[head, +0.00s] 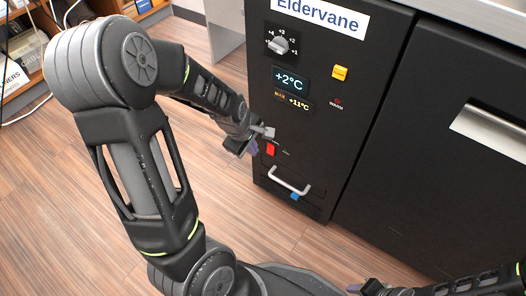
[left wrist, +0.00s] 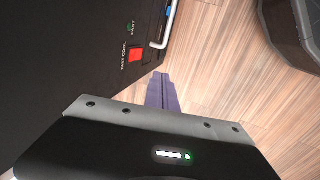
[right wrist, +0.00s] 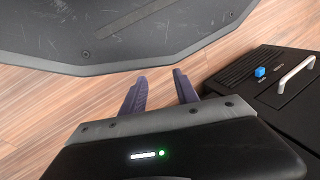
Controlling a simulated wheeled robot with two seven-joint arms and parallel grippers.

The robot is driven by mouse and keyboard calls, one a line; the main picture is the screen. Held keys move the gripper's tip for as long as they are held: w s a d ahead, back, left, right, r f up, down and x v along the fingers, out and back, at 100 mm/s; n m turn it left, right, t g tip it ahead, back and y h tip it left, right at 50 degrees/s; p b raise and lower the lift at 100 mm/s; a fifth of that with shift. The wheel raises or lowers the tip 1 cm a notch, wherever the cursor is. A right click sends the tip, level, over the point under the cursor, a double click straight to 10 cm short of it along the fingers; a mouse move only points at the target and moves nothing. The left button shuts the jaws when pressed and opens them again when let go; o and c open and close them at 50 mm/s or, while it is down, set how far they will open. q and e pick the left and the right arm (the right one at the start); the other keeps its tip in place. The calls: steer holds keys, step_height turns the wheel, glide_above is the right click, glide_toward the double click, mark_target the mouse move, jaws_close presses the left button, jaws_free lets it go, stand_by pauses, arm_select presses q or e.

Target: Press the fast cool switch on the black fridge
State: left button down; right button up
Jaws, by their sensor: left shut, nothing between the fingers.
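The black fridge (head: 310,110) stands in the middle of the head view, its front panel facing me. The red fast cool switch (head: 270,149) is low on its left side. In the left wrist view the red switch (left wrist: 136,55) has the label "FAST COOL" beside it. My left gripper (head: 252,148) is shut and empty, just left of the red switch in the head view. In the left wrist view its closed purple fingertips (left wrist: 161,77) are right of and below the switch, with no visible contact. My right gripper (right wrist: 157,82) is open and empty, away from the switch.
The panel also has a dial (head: 280,44), a display (head: 290,80) reading +2°C, a yellow switch (head: 340,73), a metal handle (head: 289,181) and a blue switch (head: 294,197). A black cabinet (head: 440,150) stands to the right. Wood floor (head: 60,190) is open at left.

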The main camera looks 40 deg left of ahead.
mark_target(271, 149)
arm_select(q)
steer(key=w+f+b, duration=0.7)
steer(key=f, duration=0.3)
steer(key=shift+w+a, duration=0.1)
steer(key=shift+w, duration=0.25)
stand_by(0.3)
